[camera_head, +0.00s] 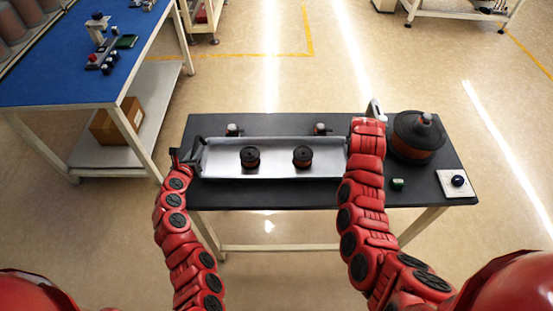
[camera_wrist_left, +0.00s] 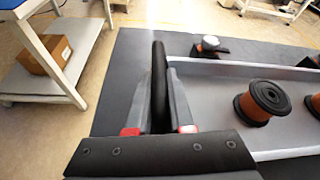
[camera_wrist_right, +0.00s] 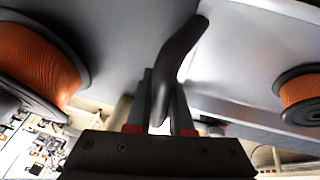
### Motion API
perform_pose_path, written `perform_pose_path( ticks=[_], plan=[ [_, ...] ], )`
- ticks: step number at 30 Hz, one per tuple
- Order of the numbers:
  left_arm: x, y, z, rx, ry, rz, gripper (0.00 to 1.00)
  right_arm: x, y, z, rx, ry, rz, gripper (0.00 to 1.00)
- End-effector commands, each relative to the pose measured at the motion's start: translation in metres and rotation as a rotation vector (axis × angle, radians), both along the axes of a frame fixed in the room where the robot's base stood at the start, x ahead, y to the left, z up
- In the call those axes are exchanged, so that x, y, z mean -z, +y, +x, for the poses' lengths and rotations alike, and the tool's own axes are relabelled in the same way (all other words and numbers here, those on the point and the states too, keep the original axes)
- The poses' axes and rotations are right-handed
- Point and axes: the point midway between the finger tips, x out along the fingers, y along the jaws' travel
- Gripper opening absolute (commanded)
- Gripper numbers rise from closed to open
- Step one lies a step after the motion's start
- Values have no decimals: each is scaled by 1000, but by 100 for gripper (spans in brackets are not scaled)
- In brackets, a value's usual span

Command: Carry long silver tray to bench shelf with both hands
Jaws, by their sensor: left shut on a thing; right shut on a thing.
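The long silver tray (camera_head: 274,172) is at the black table, level, with two copper-wound black spools (camera_head: 250,157) (camera_head: 302,156) standing in it. I cannot tell whether it touches the tabletop. My left gripper (camera_head: 184,156) is shut on the black handle at the tray's left end; the left wrist view shows this handle (camera_wrist_left: 159,70) between the fingers. My right gripper (camera_wrist_right: 160,105) is shut on the other black handle (camera_wrist_right: 180,55) at the right end, mostly hidden by my arm in the head view. The bench shelf (camera_head: 152,97) is under the blue-topped bench at left.
A cardboard box (camera_head: 117,121) sits on the shelf's near part; the shelf beyond it is clear. A large spool (camera_head: 417,135), a small green item (camera_head: 397,184) and a white pad with a dark knob (camera_head: 458,181) occupy the black table (camera_head: 270,194). Bare floor separates table and bench.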

Motion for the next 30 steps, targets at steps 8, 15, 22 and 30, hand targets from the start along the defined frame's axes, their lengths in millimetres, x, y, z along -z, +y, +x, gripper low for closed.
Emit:
perform_pose_path(
  ticks=[8, 15, 22, 30],
  plan=[
    [0, 0, 0, 1, 1, 1, 0, 0, 0, 0, 0, 0, 0, 0],
    [0, 0, 0, 1, 1, 1, 0, 0, 0, 0, 0, -1, 0, 0],
    [-1, 0, 0, 0, -1, 0, 0, -1, 0, 0, 0, -2, 0, 0],
    [-10, 0, 0, 0, -1, 1, 0, -11, 0, 1, 0, -2, 0, 0]
  ],
)
